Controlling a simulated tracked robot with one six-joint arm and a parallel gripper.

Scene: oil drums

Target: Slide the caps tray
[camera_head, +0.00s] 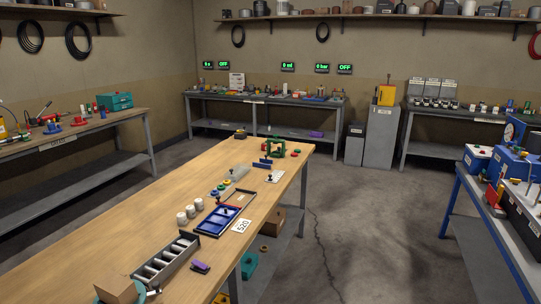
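A shallow blue tray with compartments (212,223) lies on the long wooden table (125,210), near its right edge. A thin dark open frame (247,207) with a reddish edge adjoins its far end. Neither bears a label I can read, so I cannot tell for certain that the blue tray is the caps tray. Small dark pieces stand at the blue tray's far end. My gripper is not in view.
Several white cylinders (190,212) stand left of the blue tray. A grey rack of cylinders (166,259) and a purple-topped piece (200,267) are nearer. The table's left side is bare; open floor (350,225) lies right.

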